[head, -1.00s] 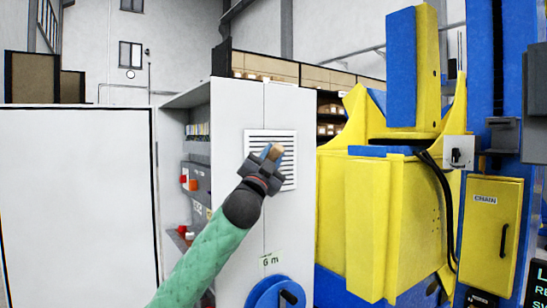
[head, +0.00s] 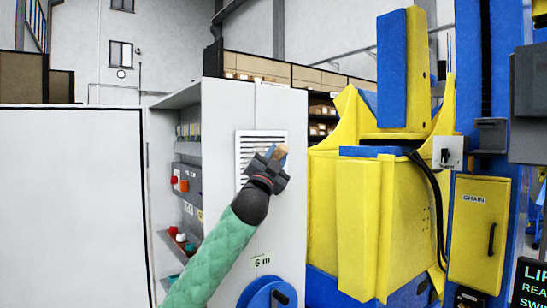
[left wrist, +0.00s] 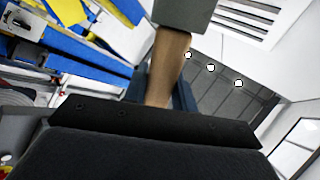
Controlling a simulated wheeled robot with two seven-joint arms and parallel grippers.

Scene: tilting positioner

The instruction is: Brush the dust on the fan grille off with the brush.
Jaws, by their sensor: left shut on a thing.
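The fan grille (head: 247,146) is a white slatted panel on the front of the pale grey cabinet. Part of its slats also shows at the top right of the left wrist view (left wrist: 262,14). My left gripper (head: 272,161) is shut on the brush, in front of the grille's lower right part. The brush's wooden handle (head: 281,151) shows at the jaws; in the left wrist view the handle (left wrist: 168,62) leads up to a grey-green block (left wrist: 183,12). I cannot tell whether the brush touches the grille. No dust can be made out. My right gripper is out of view.
A blue round reel (head: 262,294) sits low on the cabinet (head: 222,220). Open shelves with small items lie on its left side. A large yellow and blue machine (head: 345,220) stands close on the right. A white panel (head: 70,210) fills the left.

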